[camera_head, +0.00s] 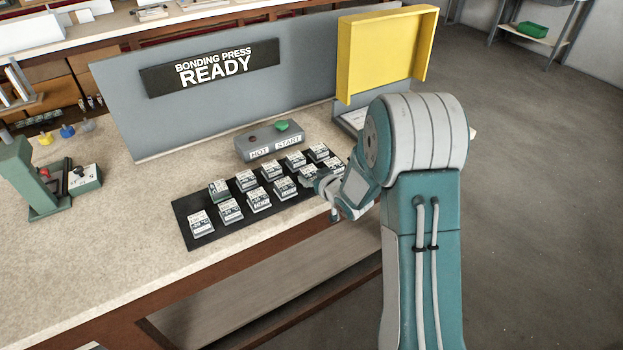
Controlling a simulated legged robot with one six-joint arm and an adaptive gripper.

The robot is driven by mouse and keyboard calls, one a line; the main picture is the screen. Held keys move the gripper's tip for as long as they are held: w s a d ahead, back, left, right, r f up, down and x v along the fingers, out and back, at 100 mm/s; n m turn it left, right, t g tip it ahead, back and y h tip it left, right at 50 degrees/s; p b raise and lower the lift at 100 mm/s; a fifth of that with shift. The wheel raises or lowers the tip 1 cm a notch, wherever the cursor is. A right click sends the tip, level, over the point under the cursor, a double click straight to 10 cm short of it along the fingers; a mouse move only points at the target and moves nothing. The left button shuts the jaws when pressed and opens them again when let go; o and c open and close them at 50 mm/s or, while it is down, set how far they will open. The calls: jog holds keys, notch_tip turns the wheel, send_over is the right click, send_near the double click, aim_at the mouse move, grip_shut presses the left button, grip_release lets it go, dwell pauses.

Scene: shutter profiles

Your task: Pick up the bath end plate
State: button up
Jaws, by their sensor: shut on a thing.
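Several small end plates with white printed labels stand in two rows on a black mat (205,240) on the bench. Their labels are too small to read, so I cannot tell which one is the bath end plate. One plate (200,222) is at the near left corner and another (285,187) is in the near row by my gripper. My gripper (318,186) is at the right end of the near row, low over the mat. It is shut on one of the small end plates, mostly hidden by the fingers and wrist. I cannot tell whether that plate is clear of the mat.
A grey box with HOT and START labels (269,142) stands behind the mat. A grey panel with a READY sign (210,66) rises behind it. A yellow guard (382,55) stands at the right. A green hand press (25,180) is at the left. The front left bench is clear.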

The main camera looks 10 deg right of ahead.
jog(key=r, duration=0.3)
jog(key=shift+s, duration=0.25)
jog(key=s+r, duration=0.9)
jog(key=s, duration=0.4)
jog(key=shift+s+d, duration=0.3)
